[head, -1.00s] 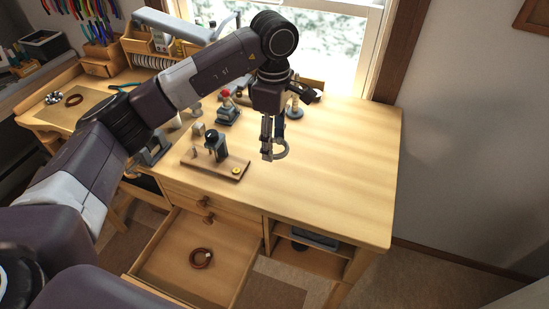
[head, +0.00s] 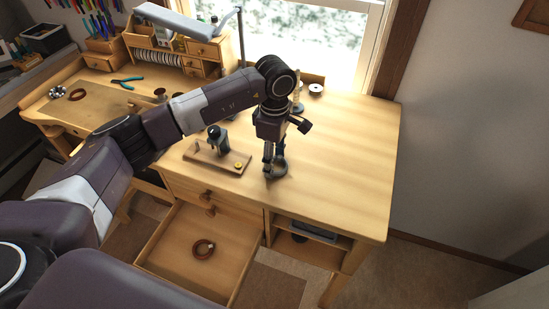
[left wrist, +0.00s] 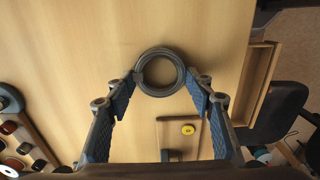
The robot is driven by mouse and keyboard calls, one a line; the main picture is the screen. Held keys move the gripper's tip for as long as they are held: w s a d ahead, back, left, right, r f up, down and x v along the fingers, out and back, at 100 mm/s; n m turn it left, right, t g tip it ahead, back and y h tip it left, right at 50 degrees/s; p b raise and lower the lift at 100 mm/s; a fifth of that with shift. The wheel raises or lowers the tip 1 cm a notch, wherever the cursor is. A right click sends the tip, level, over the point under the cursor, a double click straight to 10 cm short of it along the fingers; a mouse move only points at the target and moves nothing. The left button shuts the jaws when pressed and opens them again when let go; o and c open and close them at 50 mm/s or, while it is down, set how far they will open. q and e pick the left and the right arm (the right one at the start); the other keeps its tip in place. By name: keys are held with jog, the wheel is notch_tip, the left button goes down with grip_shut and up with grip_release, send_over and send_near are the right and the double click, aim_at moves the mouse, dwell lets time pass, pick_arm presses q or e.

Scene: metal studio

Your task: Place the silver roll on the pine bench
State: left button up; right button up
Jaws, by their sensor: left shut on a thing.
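My left gripper (head: 272,163) is low over the pine bench (head: 345,165), right of the small wooden board. It is shut on the silver roll (head: 279,168), a grey ring-shaped coil. In the left wrist view, the silver roll (left wrist: 160,91) sits between the two fingertips (left wrist: 163,77), its open centre showing bare wood. The roll is at or just above the bench top; I cannot tell whether it touches. My right gripper is not in view.
A board (head: 208,158) with a dark tool and yellow disc stands just left of the gripper. Spools (head: 316,89) stand at the back. The bench's right side is clear.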

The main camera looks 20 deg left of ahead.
pick_arm(q)
jog(key=o, duration=1.2)
jog(key=shift+r+p, duration=0.25)
jog(key=shift+p, duration=0.1)
notch_tip(320, 180, up, 12)
jog(key=b, duration=0.4)
jog(key=shift+f+b, duration=0.1)
jog(key=shift+b, duration=0.25)
jog(key=shift+f, duration=0.1)
